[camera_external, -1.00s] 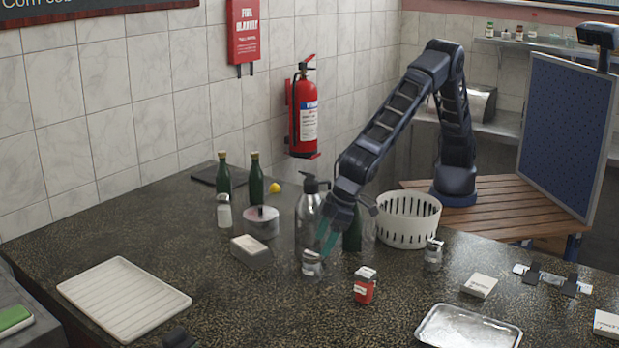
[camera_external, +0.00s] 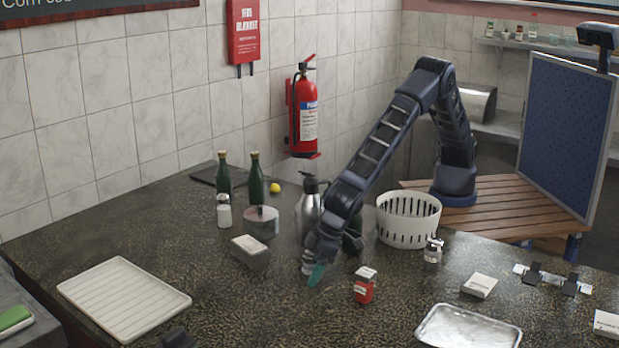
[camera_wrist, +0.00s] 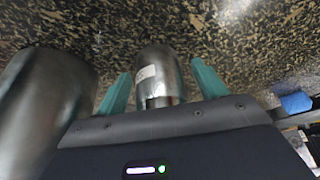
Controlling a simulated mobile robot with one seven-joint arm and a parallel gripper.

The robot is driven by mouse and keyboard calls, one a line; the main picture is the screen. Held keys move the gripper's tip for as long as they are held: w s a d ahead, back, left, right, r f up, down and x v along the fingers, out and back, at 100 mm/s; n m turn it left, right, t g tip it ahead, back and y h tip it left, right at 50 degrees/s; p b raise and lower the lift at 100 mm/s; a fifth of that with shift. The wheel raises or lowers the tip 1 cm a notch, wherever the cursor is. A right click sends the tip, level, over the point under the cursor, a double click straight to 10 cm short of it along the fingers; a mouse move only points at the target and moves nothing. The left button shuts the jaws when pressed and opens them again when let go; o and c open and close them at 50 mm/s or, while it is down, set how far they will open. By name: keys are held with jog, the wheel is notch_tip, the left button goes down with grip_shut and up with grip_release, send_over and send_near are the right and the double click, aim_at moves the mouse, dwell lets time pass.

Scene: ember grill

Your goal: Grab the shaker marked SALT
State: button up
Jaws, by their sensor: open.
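A small metal shaker with a pale label stands on the dark counter in the wrist view (camera_wrist: 160,68); its lettering is too small to read. My gripper (camera_wrist: 159,82) is open, with one teal finger on each side of this shaker and a gap to each. In the external view my gripper (camera_external: 317,273) is low over the counter and hides most of the shaker (camera_external: 307,268). Two other shakers stand apart: one with a white body (camera_external: 224,214) at left, and one (camera_external: 433,251) by the basket. No SALT marking is legible.
A steel flask (camera_external: 307,205) stands close behind my gripper. A red tin (camera_external: 365,287) is close on the right, and a white-topped box (camera_external: 250,248) on the left. A white basket (camera_external: 408,220) stands behind right.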

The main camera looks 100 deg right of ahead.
jog(key=c, duration=1.1)
